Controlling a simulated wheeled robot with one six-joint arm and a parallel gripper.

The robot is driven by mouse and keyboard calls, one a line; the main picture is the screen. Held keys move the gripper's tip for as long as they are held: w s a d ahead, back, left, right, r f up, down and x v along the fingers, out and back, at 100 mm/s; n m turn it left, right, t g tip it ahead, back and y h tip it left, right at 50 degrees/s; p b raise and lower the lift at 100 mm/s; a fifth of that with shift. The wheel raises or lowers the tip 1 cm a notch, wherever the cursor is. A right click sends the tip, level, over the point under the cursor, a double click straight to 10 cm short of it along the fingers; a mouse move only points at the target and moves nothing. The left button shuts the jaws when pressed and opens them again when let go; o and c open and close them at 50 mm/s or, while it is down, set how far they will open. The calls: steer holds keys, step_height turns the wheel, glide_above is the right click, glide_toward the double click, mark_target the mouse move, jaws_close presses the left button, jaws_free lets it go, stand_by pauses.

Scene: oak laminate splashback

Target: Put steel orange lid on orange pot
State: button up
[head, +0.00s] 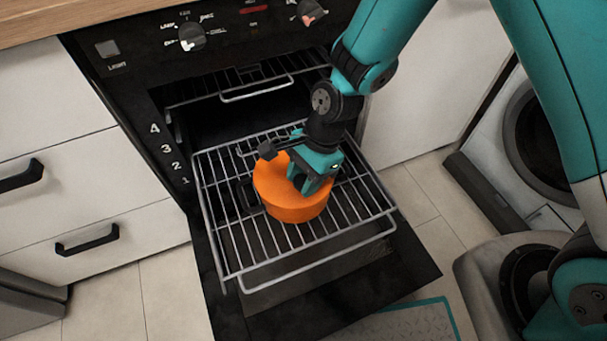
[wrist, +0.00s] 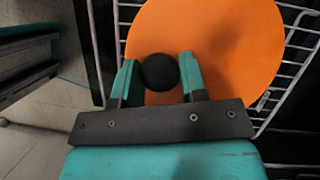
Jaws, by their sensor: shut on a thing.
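The orange pot (head: 296,208) stands on the pulled-out oven rack, with a dark handle (head: 267,150) at its far side. The orange lid (head: 268,175) is over the pot's top; in the head view the two oranges merge, so I cannot tell whether it is fully seated. In the wrist view the lid (wrist: 225,45) is a broad orange disc with a round black knob (wrist: 159,72). My gripper (head: 306,184) comes down from above, its fingers shut around the knob, also in the wrist view (wrist: 158,68). The pot's rim is hidden.
The wire rack (head: 232,250) extends over the lowered dark oven door (head: 385,270). Another rack (head: 255,92) sits higher inside the oven. White drawers (head: 90,190) stand to the left, and a washing machine (head: 535,150) to the right. Bare rack surrounds the pot.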

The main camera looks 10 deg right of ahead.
steer(key=o, duration=1.1)
steer(key=shift+o, duration=0.2)
steer(key=p+v, duration=0.4)
steer(key=v, duration=1.3)
steer(key=shift+w+p, duration=0.15)
steer(key=shift+p, duration=0.2)
steer(key=shift+d+r, duration=0.15)
steer(key=s+d+r+n+t, duration=0.2)
steer(key=s+d+r+n, duration=0.2)
steer(key=s+r+n, duration=1.25)
step_height(320, 180, up, 19)
steer(key=n+p, duration=0.2)
steer(key=p, duration=1.8)
steer(key=shift+w+d+p, duration=0.25)
steer(key=shift+p, duration=0.05)
